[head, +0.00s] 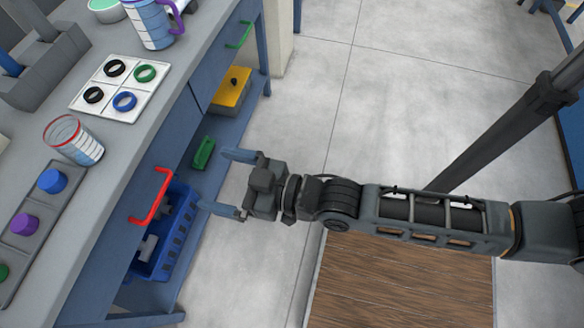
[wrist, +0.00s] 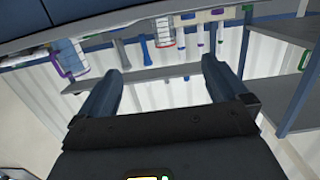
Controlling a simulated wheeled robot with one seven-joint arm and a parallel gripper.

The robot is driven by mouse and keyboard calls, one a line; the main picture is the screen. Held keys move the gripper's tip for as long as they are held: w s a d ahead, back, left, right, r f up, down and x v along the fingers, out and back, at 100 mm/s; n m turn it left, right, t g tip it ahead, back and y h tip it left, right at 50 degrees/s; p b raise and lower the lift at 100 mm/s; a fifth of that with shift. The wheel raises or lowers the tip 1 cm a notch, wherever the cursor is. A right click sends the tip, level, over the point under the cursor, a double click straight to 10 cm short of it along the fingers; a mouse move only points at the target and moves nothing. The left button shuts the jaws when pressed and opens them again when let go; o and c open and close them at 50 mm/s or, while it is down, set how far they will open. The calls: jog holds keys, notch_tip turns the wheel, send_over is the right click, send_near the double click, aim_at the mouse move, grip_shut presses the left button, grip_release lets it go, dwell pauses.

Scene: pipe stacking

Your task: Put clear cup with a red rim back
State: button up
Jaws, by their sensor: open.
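The clear cup with a red rim (head: 84,149) stands on the grey workbench top (head: 125,145), left of my gripper in the head view. A striped cup with a red rim (wrist: 165,31), which looks like the same one, shows between and beyond my fingers in the wrist view. My gripper (head: 211,179) is open and empty, out in front of the bench, apart from the cup. Both its fingers also show in the wrist view (wrist: 160,70).
A white tray with several coloured rings (head: 136,107) and a purple-handled cup (head: 153,25) stand behind the cup. A strip with coloured knobs (head: 40,205) lies in front. A red drawer handle (head: 152,196) sticks out towards my gripper. Below are a blue crate (head: 177,240) and yellow box (head: 230,95).

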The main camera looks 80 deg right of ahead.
jog(key=s+r+g, duration=0.1)
jog(key=s+r, duration=0.4)
jog(key=s, duration=0.4)
jog(key=s+r, duration=0.5)
jog(key=s, duration=0.4)
jog(key=shift+a+r+g, duration=0.15)
jog(key=shift+r+g, duration=0.25)
